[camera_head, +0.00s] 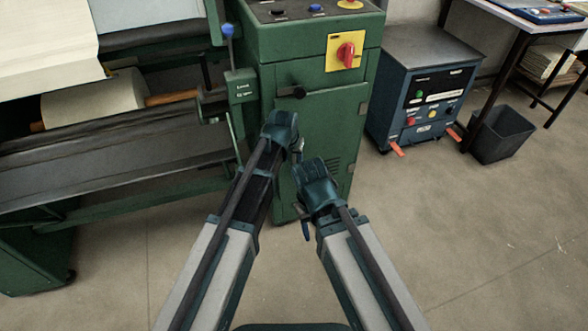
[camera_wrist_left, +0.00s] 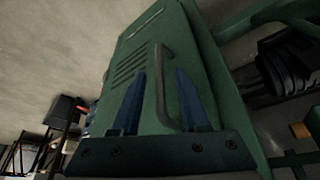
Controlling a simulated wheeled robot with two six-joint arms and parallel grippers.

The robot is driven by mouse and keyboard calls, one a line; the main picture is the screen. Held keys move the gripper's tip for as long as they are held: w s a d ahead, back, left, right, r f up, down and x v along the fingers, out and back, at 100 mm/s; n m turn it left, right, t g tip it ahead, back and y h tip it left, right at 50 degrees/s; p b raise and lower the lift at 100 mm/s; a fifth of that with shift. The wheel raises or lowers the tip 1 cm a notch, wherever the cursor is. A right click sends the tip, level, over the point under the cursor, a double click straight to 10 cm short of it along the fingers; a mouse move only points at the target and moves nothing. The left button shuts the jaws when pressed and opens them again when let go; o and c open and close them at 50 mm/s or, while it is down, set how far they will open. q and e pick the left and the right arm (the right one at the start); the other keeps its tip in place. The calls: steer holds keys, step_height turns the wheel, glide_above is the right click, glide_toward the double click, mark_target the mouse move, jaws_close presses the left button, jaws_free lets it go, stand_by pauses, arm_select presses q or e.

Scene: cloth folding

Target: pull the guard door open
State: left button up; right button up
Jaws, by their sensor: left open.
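The guard door (camera_head: 335,120) is the green front panel of the cabinet below the red switch, with vent slots low on it. It looks closed. In the left wrist view the door (camera_wrist_left: 148,50) fills the middle, with a dark bar handle (camera_wrist_left: 161,88) along it. My left gripper (camera_head: 281,122) is in front of the door in the head view.
A red rotary switch (camera_head: 346,54) on a yellow plate sits above the door. A green machine with a roll (camera_head: 95,103) stands at left. A blue unit (camera_head: 420,90) and a black bin (camera_head: 502,134) stand at right. The floor (camera_head: 470,230) at front right is clear.

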mark_target(294, 159)
arm_select(q)
steer(key=b+x, duration=0.2)
steer(key=x, duration=0.1)
steer(key=shift+w+f, duration=0.1)
steer(key=shift+f, duration=0.05)
arm_select(e)
step_height(294, 159, down, 3)
steer(key=shift+f, duration=0.1)
arm_select(q)
steer(key=shift+c, duration=0.3)
jaws_close()
stand_by(0.8)
